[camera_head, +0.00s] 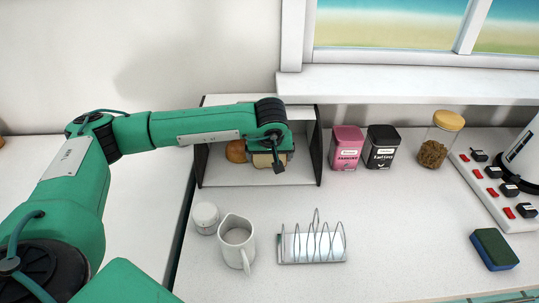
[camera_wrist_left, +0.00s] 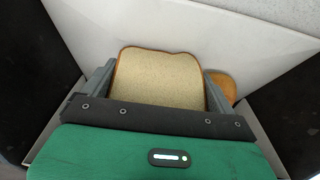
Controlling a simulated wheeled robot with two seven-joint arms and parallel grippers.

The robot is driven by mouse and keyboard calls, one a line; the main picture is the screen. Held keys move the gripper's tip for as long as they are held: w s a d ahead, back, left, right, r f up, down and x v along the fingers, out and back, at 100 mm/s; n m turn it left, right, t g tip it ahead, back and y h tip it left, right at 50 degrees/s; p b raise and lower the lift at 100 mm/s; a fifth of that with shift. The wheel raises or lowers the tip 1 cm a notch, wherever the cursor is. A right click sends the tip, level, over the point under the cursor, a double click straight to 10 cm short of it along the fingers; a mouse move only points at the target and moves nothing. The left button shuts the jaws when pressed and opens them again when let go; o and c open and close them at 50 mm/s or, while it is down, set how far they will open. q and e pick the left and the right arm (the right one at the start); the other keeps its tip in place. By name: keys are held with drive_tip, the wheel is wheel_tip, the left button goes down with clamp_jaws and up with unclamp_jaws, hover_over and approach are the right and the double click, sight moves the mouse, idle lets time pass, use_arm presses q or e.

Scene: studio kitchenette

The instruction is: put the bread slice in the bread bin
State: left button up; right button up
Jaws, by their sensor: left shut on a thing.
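The bread bin (camera_head: 310,175) is a white, open-fronted box with dark edges, standing against the back wall. My left gripper (camera_head: 268,163) reaches into its opening from above and the left. The left gripper is shut on the bread slice (camera_head: 264,160). In the left wrist view the pale slice with a brown crust (camera_wrist_left: 160,78) sits between the two grey fingers. Whether the slice touches the bin floor cannot be told. A brown bread roll (camera_head: 235,151) lies inside the bin, left of the slice. My right gripper is not in view.
A white jug (camera_head: 237,243), a small white pot (camera_head: 205,217) and a wire toast rack (camera_head: 312,246) stand in front of the bin. Pink (camera_head: 346,147) and black (camera_head: 382,147) tins stand to its right. The counter right of the rack is clear up to a sponge (camera_head: 494,249).

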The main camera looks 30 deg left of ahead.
use_arm(q)
drive_tip(key=o, duration=0.6)
drive_tip(key=shift+o, duration=0.4)
drive_tip(key=shift+r, duration=0.1)
drive_tip(key=shift+s+d+r, duration=0.1)
drive_tip(key=shift+r, duration=0.25)
drive_tip(key=b+v, duration=0.1)
drive_tip(key=v, duration=1)
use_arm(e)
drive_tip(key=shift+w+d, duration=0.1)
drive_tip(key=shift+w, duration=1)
use_arm(q)
drive_tip(key=shift+s+r, duration=0.1)
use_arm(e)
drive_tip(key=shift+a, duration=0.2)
